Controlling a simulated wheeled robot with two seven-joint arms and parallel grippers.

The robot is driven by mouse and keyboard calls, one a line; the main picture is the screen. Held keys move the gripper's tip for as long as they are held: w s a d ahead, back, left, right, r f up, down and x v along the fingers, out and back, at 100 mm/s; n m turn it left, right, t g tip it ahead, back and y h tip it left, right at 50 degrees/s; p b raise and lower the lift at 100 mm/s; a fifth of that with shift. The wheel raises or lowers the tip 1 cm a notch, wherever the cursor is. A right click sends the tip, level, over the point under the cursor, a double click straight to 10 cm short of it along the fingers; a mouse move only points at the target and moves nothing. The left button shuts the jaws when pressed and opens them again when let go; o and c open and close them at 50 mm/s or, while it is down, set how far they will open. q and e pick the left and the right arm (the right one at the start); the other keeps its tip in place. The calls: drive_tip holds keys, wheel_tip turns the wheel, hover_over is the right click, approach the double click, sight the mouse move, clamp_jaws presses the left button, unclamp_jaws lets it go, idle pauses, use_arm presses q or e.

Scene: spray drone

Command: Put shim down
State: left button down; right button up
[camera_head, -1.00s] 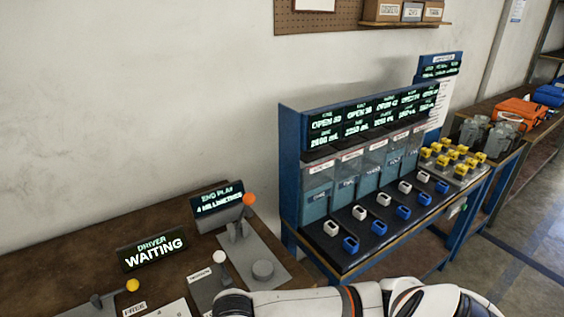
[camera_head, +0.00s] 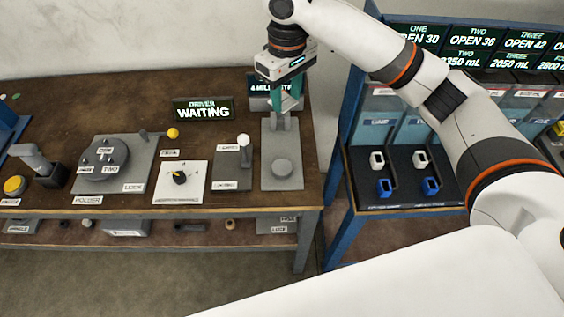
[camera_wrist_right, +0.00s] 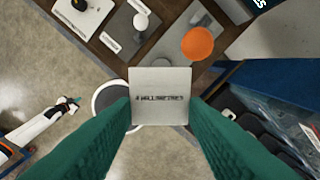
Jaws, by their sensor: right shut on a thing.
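My right gripper (camera_head: 286,104) points down over the back of the end-play gauge at the right end of the brown bench. In the right wrist view its teal fingers (camera_wrist_right: 160,112) are shut on the shim (camera_wrist_right: 160,82), a pale square plate marked "4 MILLIMETRES". The shim is hard to make out in the head view. The gauge's grey base (camera_head: 281,180) has a round disc at its front. Whether the shim touches the gauge is unclear. My left gripper (camera_wrist_right: 72,101) appears small in the right wrist view, away from the bench; its jaws are too small to read.
The gauge's orange ball (camera_wrist_right: 198,44) is beside the shim. A lever with a white knob (camera_head: 243,140) stands left of the gauge. The "DRIVER WAITING" sign (camera_head: 203,108) is behind. A blue rack (camera_head: 350,140) stands close on the right.

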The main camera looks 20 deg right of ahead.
drive_tip(key=r, duration=0.2)
drive_tip(key=shift+w+a+r, duration=0.2)
drive_tip(key=shift+w+r, duration=0.05)
drive_tip(key=shift+r, duration=0.1)
approach(284, 169)
wheel_tip(284, 169, down, 2)
drive_tip(key=shift+f+p, duration=0.1)
drive_tip(key=shift+p, duration=0.5)
drive_tip(key=shift+f+p, duration=0.3)
drive_tip(key=shift+f, duration=2)
drive_tip(key=o, duration=0.9)
drive_tip(key=shift+f, duration=0.1)
wheel_tip(284, 169, up, 12)
drive_tip(key=shift+r+b, duration=0.15)
drive_tip(key=shift+b, duration=1.05)
